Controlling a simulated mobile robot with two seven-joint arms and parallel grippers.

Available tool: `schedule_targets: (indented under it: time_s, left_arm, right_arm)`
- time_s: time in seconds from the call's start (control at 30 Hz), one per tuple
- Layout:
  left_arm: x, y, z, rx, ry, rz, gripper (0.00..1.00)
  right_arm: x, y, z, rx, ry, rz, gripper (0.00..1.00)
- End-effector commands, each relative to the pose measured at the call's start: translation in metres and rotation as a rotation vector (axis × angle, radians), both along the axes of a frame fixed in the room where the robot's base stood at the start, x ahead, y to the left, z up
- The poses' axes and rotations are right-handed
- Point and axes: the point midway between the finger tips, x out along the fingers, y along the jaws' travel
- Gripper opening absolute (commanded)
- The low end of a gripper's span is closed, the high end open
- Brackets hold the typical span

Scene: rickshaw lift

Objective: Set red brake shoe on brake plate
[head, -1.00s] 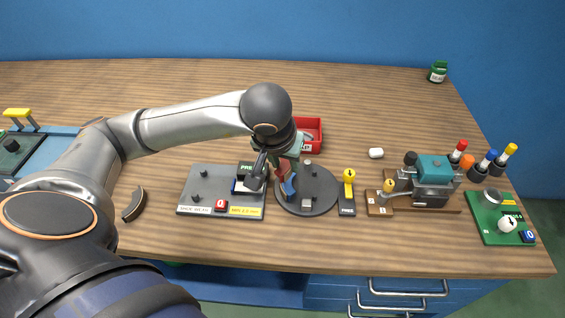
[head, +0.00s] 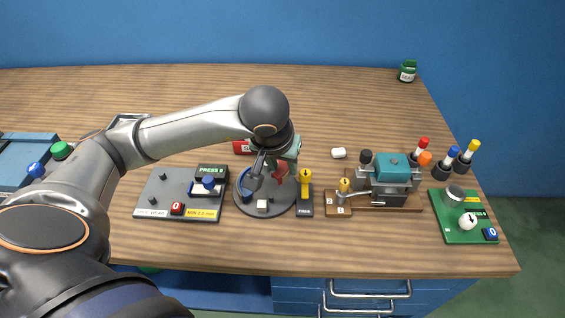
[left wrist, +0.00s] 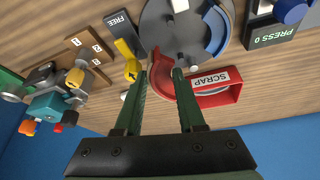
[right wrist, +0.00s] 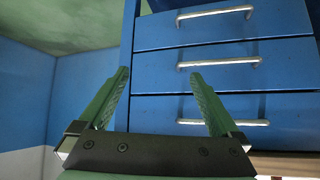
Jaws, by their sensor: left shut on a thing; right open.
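The brake plate (head: 280,208) is a dark round disc on the bench. The blue brake shoe (head: 243,183) lies curved along its left side; it also shows in the left wrist view (left wrist: 217,32). My left gripper (left wrist: 163,82) is shut on the red brake shoe (left wrist: 162,88), over the plate's right part. The red shoe also shows in the head view (head: 281,174), partly hidden by the gripper. I cannot tell whether it touches the plate. My right gripper (right wrist: 165,92) is open and empty, facing blue drawers.
The red SCRAP bin (left wrist: 232,90) stands just behind the plate. The yellow lever (head: 306,178) stands close on its right, the grey PRESS 0 board (head: 150,198) on its left. A teal-topped machine (head: 390,165) is further right.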

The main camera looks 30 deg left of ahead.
Motion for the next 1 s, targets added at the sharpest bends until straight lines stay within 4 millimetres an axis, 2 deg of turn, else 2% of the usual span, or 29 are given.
schedule_targets:
  time_s: [0.27, 0.53, 0.7, 1.0]
  left_arm:
    - [0.0, 0.0, -0.026, 0.0, 0.002, -0.001, 0.0]
    - [0.0, 0.0, -0.053, 0.001, -0.001, -0.001, 0.0]
    - [0.0, 0.0, -0.059, -0.001, -0.001, 0.0, 0.0]
    - [0.0, 0.0, -0.059, -0.001, -0.001, 0.0, 0.0]
  right_arm:
    - [-0.001, 0.001, -0.016, 0.001, 0.006, 0.003, 0.98]
    - [0.004, 0.014, -0.03, 0.017, 0.011, 0.023, 0.98]
    - [0.012, 0.022, -0.027, 0.027, 0.0, 0.038, 0.98]
    - [0.014, 0.022, -0.024, 0.025, -0.003, 0.041, 0.98]
